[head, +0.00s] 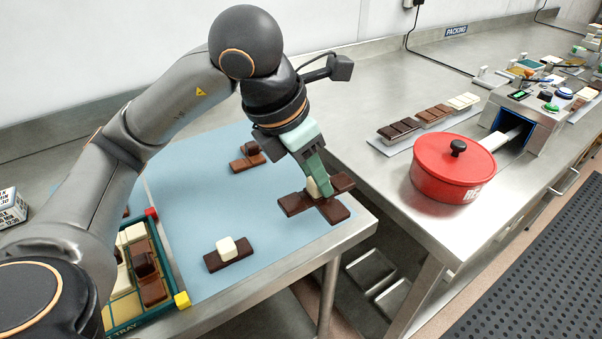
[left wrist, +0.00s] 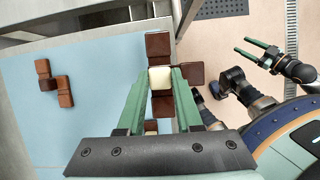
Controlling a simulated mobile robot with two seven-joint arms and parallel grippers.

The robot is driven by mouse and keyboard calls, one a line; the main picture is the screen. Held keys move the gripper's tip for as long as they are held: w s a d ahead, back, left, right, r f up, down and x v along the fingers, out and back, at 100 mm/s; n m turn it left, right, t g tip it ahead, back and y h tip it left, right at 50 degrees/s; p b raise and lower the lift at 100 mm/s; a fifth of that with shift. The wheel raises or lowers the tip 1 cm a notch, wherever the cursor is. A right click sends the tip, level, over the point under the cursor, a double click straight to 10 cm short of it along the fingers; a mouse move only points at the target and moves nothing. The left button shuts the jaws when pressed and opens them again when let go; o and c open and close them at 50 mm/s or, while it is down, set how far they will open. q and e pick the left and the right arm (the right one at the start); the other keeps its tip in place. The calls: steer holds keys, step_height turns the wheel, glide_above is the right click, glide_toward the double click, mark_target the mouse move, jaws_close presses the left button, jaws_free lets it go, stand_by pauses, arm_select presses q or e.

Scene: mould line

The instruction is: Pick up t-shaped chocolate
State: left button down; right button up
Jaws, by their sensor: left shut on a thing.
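The T-shaped chocolate (head: 332,210) is dark brown with a white knob at its middle. It is at the right end of the blue mat in the head view, and its arms also show in the left wrist view (left wrist: 190,73). My left gripper (head: 319,188) points down and is shut on the white knob, with its green fingers on either side of it in the left wrist view (left wrist: 160,80). I cannot tell whether the chocolate touches the mat. My right gripper (left wrist: 240,48) is open and empty, away to the right in the left wrist view.
A dark bar with a white knob (head: 240,258) and a brown piece with a dark knob (head: 240,164) lie on the blue mat (head: 190,200). A compartment tray (head: 180,299) of chocolates stands at lower left. A red pot (head: 440,175) stands on the right bench. A gap separates the benches.

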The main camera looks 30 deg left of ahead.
arm_select(q)
steer(key=s+d+r+p, duration=0.4)
steer(key=d+r+p, duration=0.1)
steer(key=r, duration=0.5)
steer(key=shift+d+p, duration=0.35)
steer(key=shift+d, duration=0.25)
arm_select(e)
steer(key=r, duration=0.5)
steer(key=shift+s+d, duration=0.3)
steer(key=shift+s, duration=0.1)
steer(key=shift+f, duration=0.1)
